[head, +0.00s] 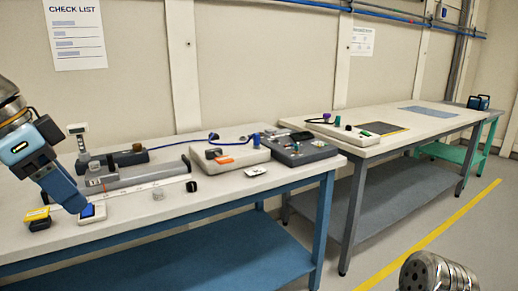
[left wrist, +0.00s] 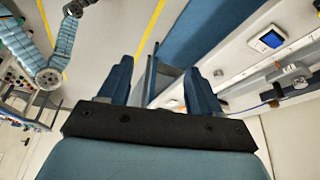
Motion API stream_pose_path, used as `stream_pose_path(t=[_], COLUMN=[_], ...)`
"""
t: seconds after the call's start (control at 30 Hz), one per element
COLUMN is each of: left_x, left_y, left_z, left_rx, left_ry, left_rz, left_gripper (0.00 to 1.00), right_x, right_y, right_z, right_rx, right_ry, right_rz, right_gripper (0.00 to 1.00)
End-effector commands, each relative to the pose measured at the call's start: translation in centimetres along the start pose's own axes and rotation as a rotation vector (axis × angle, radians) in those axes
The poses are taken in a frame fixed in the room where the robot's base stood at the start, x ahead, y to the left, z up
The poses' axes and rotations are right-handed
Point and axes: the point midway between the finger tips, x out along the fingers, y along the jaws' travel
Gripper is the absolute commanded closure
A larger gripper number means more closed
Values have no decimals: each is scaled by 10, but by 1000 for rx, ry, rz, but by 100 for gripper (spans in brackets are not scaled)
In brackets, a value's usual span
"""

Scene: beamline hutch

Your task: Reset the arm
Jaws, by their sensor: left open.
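My left gripper (head: 62,192) comes in from the left in the head view, above the left part of the near workbench. Its blue fingers point down and to the right. In the left wrist view the two blue fingers of this gripper (left wrist: 160,80) stand apart with nothing between them. It is open and empty. My right gripper is not in view.
The near workbench (head: 205,197) holds a yellow-and-black item (head: 37,219), a grey rail fixture (head: 130,176), a beige control box (head: 229,153) and a dark control box (head: 298,149). A second workbench (head: 425,121) stands to the right. Floor with a yellow line (head: 430,236) is clear.

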Motion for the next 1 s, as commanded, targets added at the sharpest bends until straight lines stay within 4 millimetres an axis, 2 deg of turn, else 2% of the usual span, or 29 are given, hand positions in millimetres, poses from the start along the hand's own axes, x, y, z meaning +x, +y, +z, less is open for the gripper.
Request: stream_pose_path(t=[0.37,0.57,0.67,0.77,0.87,1.0], left_x=[48,97,132,177,238,346], left_y=[-21,-37,-46,-54,-60,-57], left_z=[-22,-38,-47,-55,-60,-54], left_rx=[-41,-82,-110,-149,-203,-305], left_ry=[-9,-16,-21,-27,-37,-56], left_rz=[16,31,43,57,77,110], left_gripper=[36,36,36,36,36,36], right_x=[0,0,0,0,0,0], right_y=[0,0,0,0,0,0], right_z=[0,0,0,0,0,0], right_rx=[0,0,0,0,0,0], right_ry=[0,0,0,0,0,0], right_rz=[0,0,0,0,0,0], right_gripper=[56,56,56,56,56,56])
